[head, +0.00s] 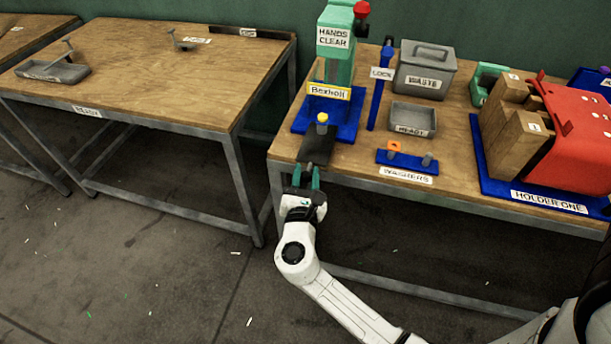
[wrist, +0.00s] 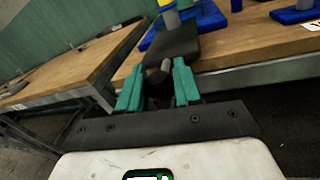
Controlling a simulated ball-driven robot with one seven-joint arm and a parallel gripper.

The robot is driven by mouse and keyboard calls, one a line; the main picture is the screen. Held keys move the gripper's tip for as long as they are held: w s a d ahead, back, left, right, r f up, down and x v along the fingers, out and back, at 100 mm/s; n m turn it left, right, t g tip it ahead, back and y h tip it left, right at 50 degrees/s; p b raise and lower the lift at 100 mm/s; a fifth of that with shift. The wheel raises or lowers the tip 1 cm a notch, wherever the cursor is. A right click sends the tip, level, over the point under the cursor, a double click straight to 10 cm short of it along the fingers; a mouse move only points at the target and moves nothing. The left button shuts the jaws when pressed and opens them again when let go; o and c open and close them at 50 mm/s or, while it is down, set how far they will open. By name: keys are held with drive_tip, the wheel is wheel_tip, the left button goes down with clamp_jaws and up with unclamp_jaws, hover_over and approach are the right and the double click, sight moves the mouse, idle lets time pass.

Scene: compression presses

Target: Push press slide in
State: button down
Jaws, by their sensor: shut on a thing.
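The press (head: 337,62) is a green column with a "HANDS CLEAR" sign on a blue base at the back of the right workbench. Its dark slide (head: 316,145) sticks out toward the bench's front edge and carries a grey and yellow piece (head: 321,124). In the wrist view the slide (wrist: 174,45) runs away from me, with a dark knob (wrist: 159,84) at its near end. My gripper (head: 306,178) has green fingers, and it is at the bench's front edge. In the wrist view its fingers (wrist: 158,86) are closed around the knob.
A blue lock post (head: 378,88), a waste bin (head: 424,68), a ready tray (head: 413,118) and a blue washers rack (head: 407,160) stand right of the press. A red holder (head: 567,130) is farther right. Another workbench (head: 150,85) stands left, with a floor gap between.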

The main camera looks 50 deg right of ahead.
sight(313, 163)
drive_tip(key=x, duration=0.4)
drive_tip(key=s+b+x, duration=0.1)
drive_tip(key=x, duration=0.2)
drive_tip(key=shift+d+r, duration=0.1)
drive_tip(key=shift+d, duration=0.3)
drive_tip(key=c, duration=0.8)
unclamp_jaws()
drive_tip(key=shift+b+v, duration=0.45)
drive_tip(key=shift+v, duration=5)
drive_tip(key=shift+c, duration=0.4)
